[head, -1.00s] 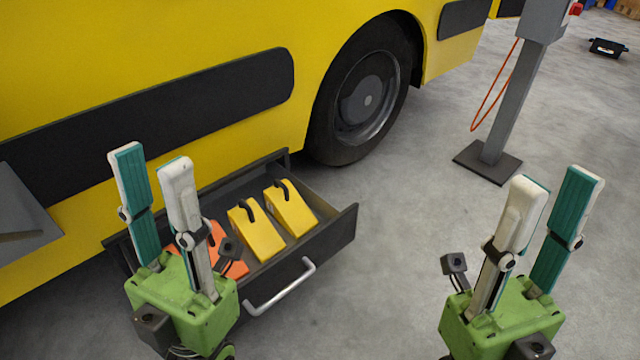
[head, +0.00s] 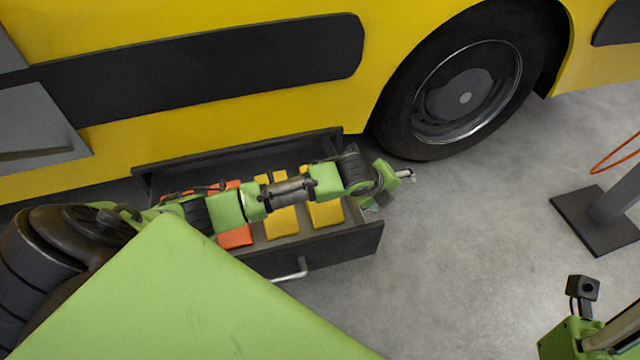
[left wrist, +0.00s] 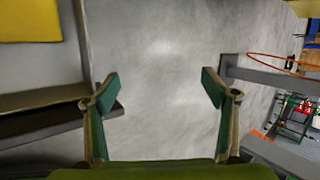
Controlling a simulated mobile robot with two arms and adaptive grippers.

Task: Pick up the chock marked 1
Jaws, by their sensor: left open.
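Three chocks lie in the open drawer in the head view: an orange one (head: 236,238) at left, a yellow one (head: 283,223) in the middle and another yellow one (head: 327,213) at right. My left arm crosses over them and hides parts of each; no number is readable. My left gripper (head: 405,175) is beyond the drawer's right end, small and partly hidden. In the left wrist view its two fingers (left wrist: 158,90) are spread and empty over the floor. My right gripper (head: 615,335) is cut off at the lower right corner.
The dark drawer (head: 345,245) has a silver handle (head: 292,272) and sits below the yellow vehicle (head: 200,100). A wheel (head: 460,85) stands to its right. A grey post base (head: 600,220) is at far right. The floor between is clear.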

